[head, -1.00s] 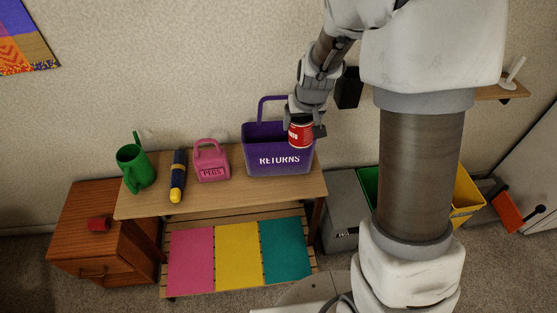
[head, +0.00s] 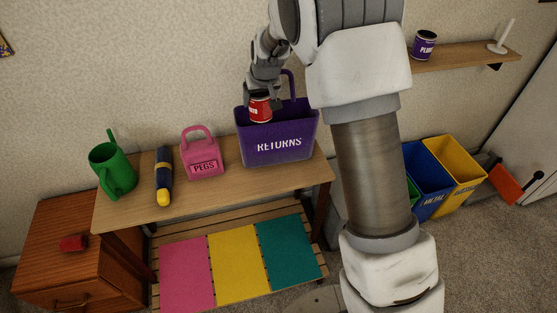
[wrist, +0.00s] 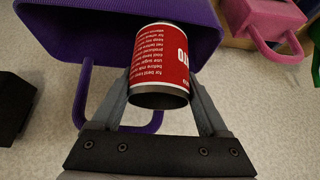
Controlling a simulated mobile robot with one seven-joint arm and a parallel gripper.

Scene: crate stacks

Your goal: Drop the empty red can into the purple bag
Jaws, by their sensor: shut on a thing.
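The red can (head: 260,108) is held in my gripper (head: 262,97), whose fingers are shut on its sides. In the wrist view the red can (wrist: 172,62) shows white print and a dark end, between the two fingers of my gripper (wrist: 165,85). The purple bag (head: 278,147), marked RETURNS, stands on the wooden bench with its handle up. The can is at the left part of the bag's opening, overlapping its rim in the head view. In the wrist view the purple bag (wrist: 85,25) lies behind the can. I cannot tell how deep the can sits.
On the bench (head: 225,185) stand a pink PEGS bag (head: 203,160), a dark blue and yellow torch-like object (head: 164,178) and a green watering can (head: 113,170). A purple can (head: 424,45) stands on a wall shelf.

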